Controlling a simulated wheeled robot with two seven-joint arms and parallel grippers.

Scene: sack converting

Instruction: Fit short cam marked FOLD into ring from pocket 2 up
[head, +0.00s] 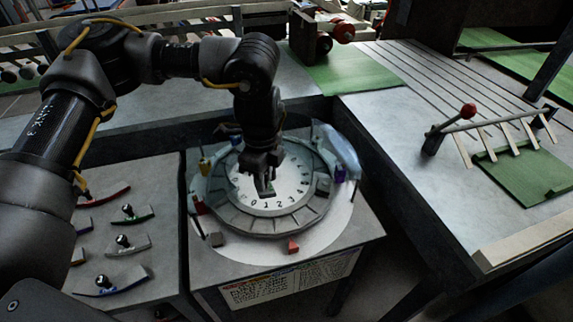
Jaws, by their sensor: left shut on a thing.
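My left gripper (265,180) points down over the numbered dial in the middle of the round ring (262,222). It is shut on a small grey piece (266,187), seen just above the dial near the numbers 1 and 2. Any marking on the piece is too small to read. The ring has grey segments around a pale dial with numbers along its front edge. My arm hides the ring's back part. My right gripper is not in view.
A printed notice hangs below the ring.

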